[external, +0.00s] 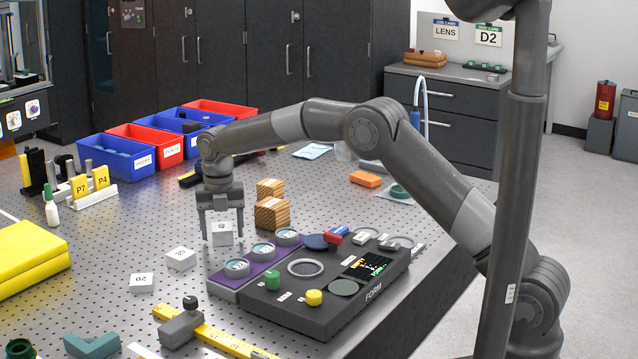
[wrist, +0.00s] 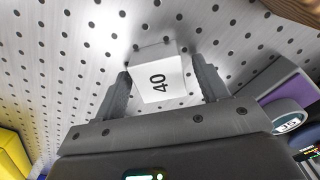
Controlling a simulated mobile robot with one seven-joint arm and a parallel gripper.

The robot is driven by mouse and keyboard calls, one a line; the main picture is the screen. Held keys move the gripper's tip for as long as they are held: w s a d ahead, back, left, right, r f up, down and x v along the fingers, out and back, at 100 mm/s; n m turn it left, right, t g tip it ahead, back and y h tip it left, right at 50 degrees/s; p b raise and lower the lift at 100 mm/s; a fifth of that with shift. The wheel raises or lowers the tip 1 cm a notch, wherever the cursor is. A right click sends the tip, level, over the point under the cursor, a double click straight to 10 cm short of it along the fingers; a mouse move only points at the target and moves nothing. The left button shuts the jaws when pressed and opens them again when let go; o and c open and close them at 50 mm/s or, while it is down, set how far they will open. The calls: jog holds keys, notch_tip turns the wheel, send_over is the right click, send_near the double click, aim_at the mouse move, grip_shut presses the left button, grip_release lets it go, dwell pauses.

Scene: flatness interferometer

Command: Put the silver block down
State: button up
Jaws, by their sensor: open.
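The silver block (external: 222,238), with a pale top marked 40, stands between the fingers of my gripper (external: 222,226) and appears to rest on the perforated metal table. In the wrist view the block (wrist: 160,80) shows its 40 label, with one finger of my gripper (wrist: 162,82) on each side. The jaws are open around it, with visible gaps beside the block. Its underside is hidden. Two similar blocks, one marked 20 (external: 141,282) and another (external: 181,259), lie to its left on the table.
The purple strip with round dials (external: 228,281) and the dark control console (external: 320,315) stand close on the right. Wooden blocks (external: 272,214) stand behind. A yellow rail (external: 215,338) lies in front. Blue and red bins (external: 117,160) are at the back left.

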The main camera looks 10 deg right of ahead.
aim_at(222, 226)
notch_tip(222, 226, up, 12)
jog(key=shift+r, duration=0.2)
dwell(0.4)
jog(key=s+d+r+m+t, duration=0.1)
jog(key=d+r+m, duration=0.4)
jog(key=d, duration=0.5)
jog(key=s+d+r+m+t, duration=0.1)
jog(key=d+r+m, duration=0.4)
jog(key=d, duration=0.5)
jog(key=s+d+r+m, duration=0.2)
jog(key=d+r+m, duration=0.3)
jog(key=d, duration=0.5)
jog(key=s+d+f+m+t, duration=0.2)
jog(key=s+d+m, duration=0.85)
jog(key=d, duration=0.35)
jog(key=s+d+f+m+t, duration=0.1)
jog(key=s+d+f+m, duration=0.7)
jog(key=s+m, duration=0.2)
jog(key=shift+s+d+t, duration=0.3)
jog(key=shift+s+d, duration=0.05)
jog(key=shift+s, duration=0.65)
